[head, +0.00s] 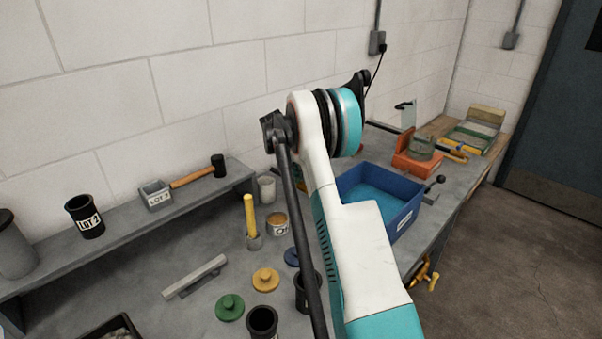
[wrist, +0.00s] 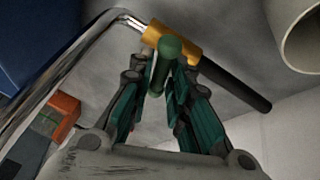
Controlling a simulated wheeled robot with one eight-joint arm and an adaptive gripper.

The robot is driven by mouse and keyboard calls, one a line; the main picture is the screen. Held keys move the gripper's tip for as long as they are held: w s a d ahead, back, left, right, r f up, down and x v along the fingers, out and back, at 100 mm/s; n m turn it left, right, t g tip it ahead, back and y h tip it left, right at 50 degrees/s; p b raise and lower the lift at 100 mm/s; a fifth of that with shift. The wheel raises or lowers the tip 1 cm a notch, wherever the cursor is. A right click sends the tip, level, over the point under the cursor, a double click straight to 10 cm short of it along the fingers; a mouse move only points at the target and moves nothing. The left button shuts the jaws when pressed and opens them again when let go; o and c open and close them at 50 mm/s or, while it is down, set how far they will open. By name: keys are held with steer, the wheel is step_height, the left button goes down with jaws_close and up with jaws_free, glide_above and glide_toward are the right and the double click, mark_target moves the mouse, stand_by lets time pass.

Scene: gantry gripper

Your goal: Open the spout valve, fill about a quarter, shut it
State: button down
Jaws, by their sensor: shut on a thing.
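In the wrist view my gripper (wrist: 168,70) is shut on a dark green rounded handle (wrist: 172,46), which stands between the two fingertips. The handle is in front of a yellow-orange valve body (wrist: 185,40). A bright metal pipe (wrist: 105,22) runs into its left side, and a black spout (wrist: 238,87) slopes down from its right side. Part of a pale round vessel or pipe (wrist: 300,38) shows at the upper right; its inside level cannot be seen. In the head view the gripper is hidden behind my arm. No flow is visible.
A blue bin (head: 401,219) stands on the grey bench right of my arm. An orange stand (head: 416,166) lies beyond it. A white cup (head: 267,189), tins and coloured lids are left of the arm. Yellow fittings (head: 427,275) stick out at the bench's right edge.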

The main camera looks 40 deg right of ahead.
steer(key=shift+m+g, duration=0.5)
steer(key=shift+m, duration=0.8)
steer(key=c, duration=1.6)
jaws_free()
steer(key=v, duration=1.2)
steer(key=shift+d, duration=0.2)
steer(key=shift+w+a, duration=0.1)
steer(key=shift+w, duration=0.05)
